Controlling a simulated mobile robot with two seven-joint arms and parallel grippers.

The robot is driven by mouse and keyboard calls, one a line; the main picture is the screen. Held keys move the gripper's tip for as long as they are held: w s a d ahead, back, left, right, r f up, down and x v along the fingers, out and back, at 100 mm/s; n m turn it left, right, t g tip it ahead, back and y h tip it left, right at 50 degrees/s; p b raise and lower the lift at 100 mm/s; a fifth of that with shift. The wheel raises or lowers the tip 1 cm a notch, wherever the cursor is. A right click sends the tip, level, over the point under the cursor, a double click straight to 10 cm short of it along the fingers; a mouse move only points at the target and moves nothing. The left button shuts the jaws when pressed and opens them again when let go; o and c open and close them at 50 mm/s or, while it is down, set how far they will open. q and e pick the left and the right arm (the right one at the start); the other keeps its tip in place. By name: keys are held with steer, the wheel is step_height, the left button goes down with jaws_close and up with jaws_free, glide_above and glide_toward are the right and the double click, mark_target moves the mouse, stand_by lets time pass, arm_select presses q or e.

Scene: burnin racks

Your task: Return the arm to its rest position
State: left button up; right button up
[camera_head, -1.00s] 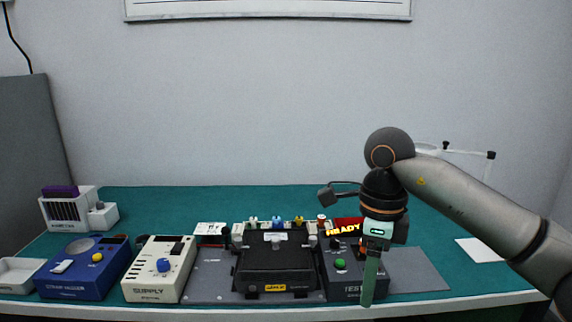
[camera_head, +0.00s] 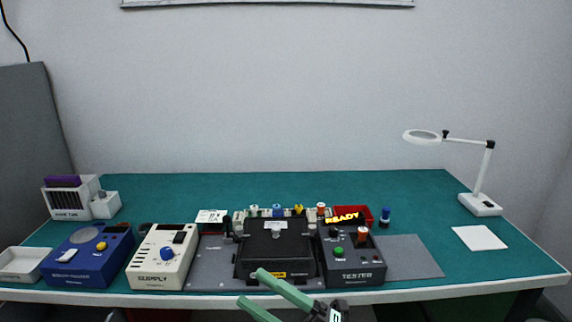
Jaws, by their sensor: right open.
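My right gripper (camera_head: 262,290) shows at the bottom centre, in front of the table's front edge. Its two green fingers are spread apart, with nothing between them. The rest of my right arm is below the picture. My left gripper is not in view. Behind the fingers, on the bench, sits a black box (camera_head: 274,247) with a yellow label. The fingers overlap its lower front edge in the picture; I cannot tell how far apart they are in depth.
A tester (camera_head: 350,262) with a lit READY display stands right of the box. A white supply unit (camera_head: 160,258) and a blue unit (camera_head: 88,255) stand left. A magnifier lamp (camera_head: 482,204) and a white sheet (camera_head: 479,238) are at the right. The green tabletop (camera_head: 300,188) is clear behind.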

steer(key=d+f+m+t+h+p, duration=0.1)
steer(key=d+f+m+t+h, duration=0.3)
steer(key=d+f+m+h, duration=0.4)
steer(key=d+f+m+t+h, duration=0.4)
steer(key=f+m+h, duration=0.2)
steer(key=f+m, duration=0.4)
steer(key=s+d+f+m+g+h, duration=0.3)
steer(key=s+d+f+m, duration=0.1)
steer(key=s+f, duration=0.3)
steer(key=s+d+f+m+g+h, duration=0.2)
steer(key=s+d+f+m+g, duration=0.1)
steer(key=s+f, duration=0.5)
steer(key=shift+s+d+f+m+g+h+p, duration=0.35)
steer(key=shift+d+f+m, duration=0.35)
steer(key=shift+m, duration=0.3)
steer(key=shift+r, duration=0.1)
steer(key=shift+c, duration=0.3)
